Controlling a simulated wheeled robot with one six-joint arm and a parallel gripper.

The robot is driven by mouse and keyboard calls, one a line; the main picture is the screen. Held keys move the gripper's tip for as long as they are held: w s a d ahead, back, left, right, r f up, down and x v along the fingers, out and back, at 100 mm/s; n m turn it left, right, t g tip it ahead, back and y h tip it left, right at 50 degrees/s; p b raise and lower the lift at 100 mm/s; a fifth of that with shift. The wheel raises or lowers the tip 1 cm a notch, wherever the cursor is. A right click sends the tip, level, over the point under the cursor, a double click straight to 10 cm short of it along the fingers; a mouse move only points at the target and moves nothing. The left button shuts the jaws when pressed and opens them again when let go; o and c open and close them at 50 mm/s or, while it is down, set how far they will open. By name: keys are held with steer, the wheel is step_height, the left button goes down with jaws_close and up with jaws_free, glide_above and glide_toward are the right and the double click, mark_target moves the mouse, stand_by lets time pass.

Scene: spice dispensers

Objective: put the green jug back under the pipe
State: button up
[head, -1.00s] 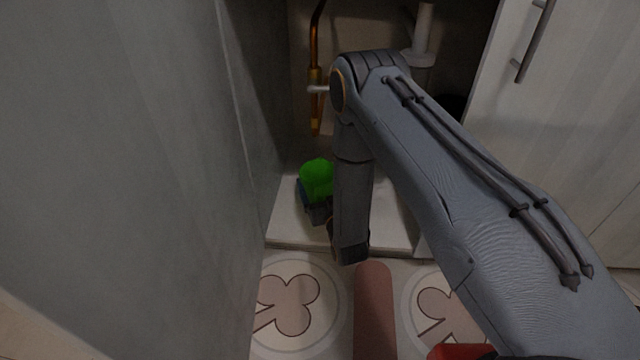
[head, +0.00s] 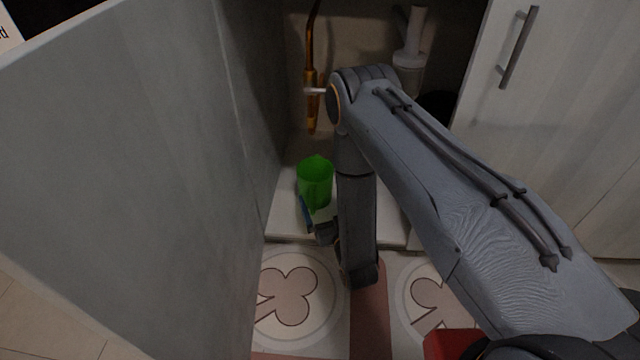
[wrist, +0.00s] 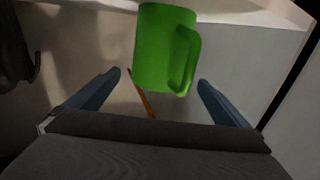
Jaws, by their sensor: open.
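The green jug (head: 315,184) stands upright on the white cabinet floor, close to the left cabinet side in the head view. In the wrist view the green jug (wrist: 165,48) is ahead of my fingertips, with its handle on the right. My gripper (wrist: 160,82) is open, with its blue fingers spread to either side and the jug apart from them. In the head view my gripper (head: 307,214) is just in front of the jug, partly hidden by my arm. The copper-coloured pipe (head: 311,85) comes down the back wall, behind the jug.
An open grey door (head: 130,150) bounds the space on the left. A white door with a metal handle (head: 519,48) is on the right. A white drain pipe (head: 409,55) stands at the back. The cabinet floor's front edge (head: 290,236) forms a low step.

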steer(key=shift+p+v, duration=0.35)
steer(key=shift+v, duration=1.15)
